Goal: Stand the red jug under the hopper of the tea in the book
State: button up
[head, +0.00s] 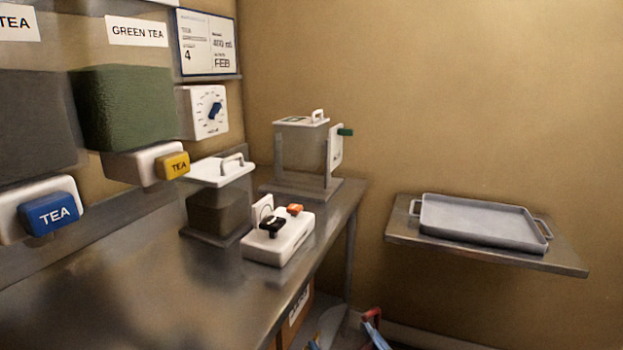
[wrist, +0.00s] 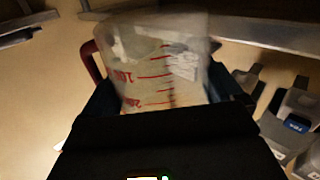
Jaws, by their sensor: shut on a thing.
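In the wrist view my gripper (wrist: 163,105) is shut on a clear jug (wrist: 150,65) with a red handle and red scale marks. The jug fills the space between the fingers; its inside looks pale and I cannot tell its contents. In the head view a hopper of dark tea (head: 35,115) at the left edge has a cut-off label and a blue lever (head: 50,213). The green tea hopper (head: 123,105) beside it has a yellow lever (head: 173,165). The page (head: 207,43) on the wall shows 4, 400 ml and FEB; its tea name is too small to read.
The steel counter (head: 130,285) is clear under the hoppers. A lidded bin (head: 217,205), a white switch box (head: 280,240) and a clear tank on a stand (head: 300,155) stand toward its far end. A grey tray (head: 480,222) lies on a wall shelf at right. A red-handled thing (head: 372,315) shows low down.

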jog(key=s+d+f+m+t+h, duration=0.1)
jog(key=s+d+f+m+h, duration=0.15)
jog(key=d+f, duration=0.45)
jog(key=s+d+f+m+h, duration=0.15)
jog(key=d+f+h, duration=0.3)
jog(key=d, duration=0.45)
jog(key=s+f, duration=0.4)
jog(key=f, duration=0.2)
jog(key=shift+s+y, duration=0.25)
jog(key=shift+y, duration=0.05)
jog(key=shift+f, duration=0.1)
